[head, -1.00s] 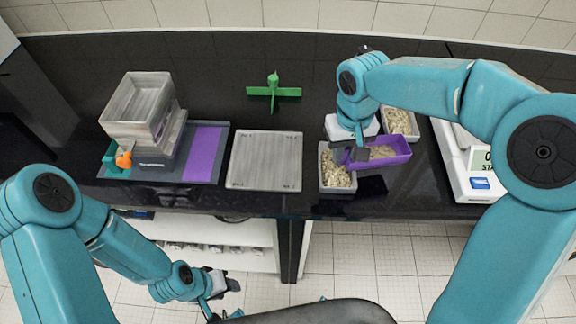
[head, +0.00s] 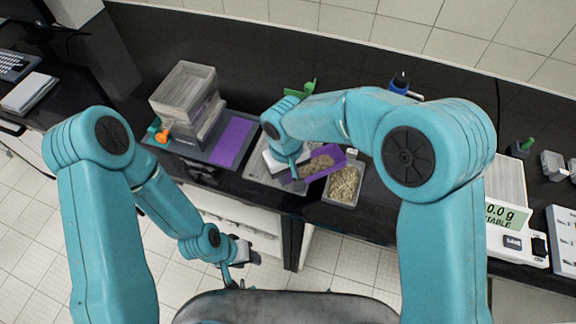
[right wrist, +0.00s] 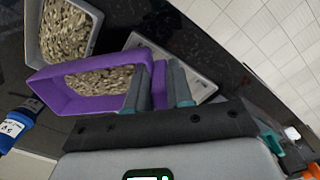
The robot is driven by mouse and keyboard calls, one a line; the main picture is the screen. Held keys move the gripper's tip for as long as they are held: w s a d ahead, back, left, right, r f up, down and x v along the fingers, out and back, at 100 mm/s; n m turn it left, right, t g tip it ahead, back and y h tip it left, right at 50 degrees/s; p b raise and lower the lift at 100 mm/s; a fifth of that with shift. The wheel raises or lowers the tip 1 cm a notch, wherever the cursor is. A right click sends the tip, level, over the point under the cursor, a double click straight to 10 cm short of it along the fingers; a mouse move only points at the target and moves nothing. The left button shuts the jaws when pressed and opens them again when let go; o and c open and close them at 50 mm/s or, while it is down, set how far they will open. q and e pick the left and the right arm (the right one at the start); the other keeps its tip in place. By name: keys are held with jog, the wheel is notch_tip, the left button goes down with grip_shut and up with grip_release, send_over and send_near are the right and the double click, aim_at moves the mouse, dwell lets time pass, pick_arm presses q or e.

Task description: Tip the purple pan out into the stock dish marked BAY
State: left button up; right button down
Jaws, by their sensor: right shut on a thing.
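My right gripper (head: 295,176) is shut on the wall of the purple pan (head: 341,161); the right wrist view shows the fingers (right wrist: 157,84) on either side of that wall. The pan (right wrist: 70,103) holds pale grains and looks roughly level, above the flat grey tray (head: 256,177). A grey dish of grains (head: 328,197) stands just right of the pan; it also shows in the right wrist view (right wrist: 98,18). No BAY mark is readable on it. My left gripper (head: 243,254) hangs in front of the bench; its jaw opening is unclear.
A grey sieve stack (head: 183,92) stands on a base with a purple pad (head: 232,142) at left. A green object (head: 309,86) and a blue-capped bottle (head: 400,82) are behind my right arm. A balance (head: 520,245) is at right. My right arm hides part of the bench.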

aim_at(303, 171)
jog(key=shift+d+r+y, duration=0.1)
jog(key=shift+y, duration=0.2)
jog(key=d+r+y, duration=0.1)
jog(key=y, duration=0.1)
jog(key=d+r+y, duration=0.1)
jog(key=d+y, duration=0.1)
jog(key=shift+s+d+r+t, duration=0.2)
jog(key=shift+r+t, duration=0.1)
jog(key=s+d+r+t+y+b, duration=0.1)
jog(key=d+y+b, duration=0.6)
jog(key=b, duration=0.9)
jog(key=s+d+r+t+y+b, duration=0.1)
jog(key=d+r+y+b, duration=0.2)
jog(key=b, duration=1.4)
jog(key=shift+d+r+y, duration=0.4)
jog(key=shift+d+y, duration=1.8)
jog(key=shift+y, duration=0.9)
jog(key=shift+r, duration=0.15)
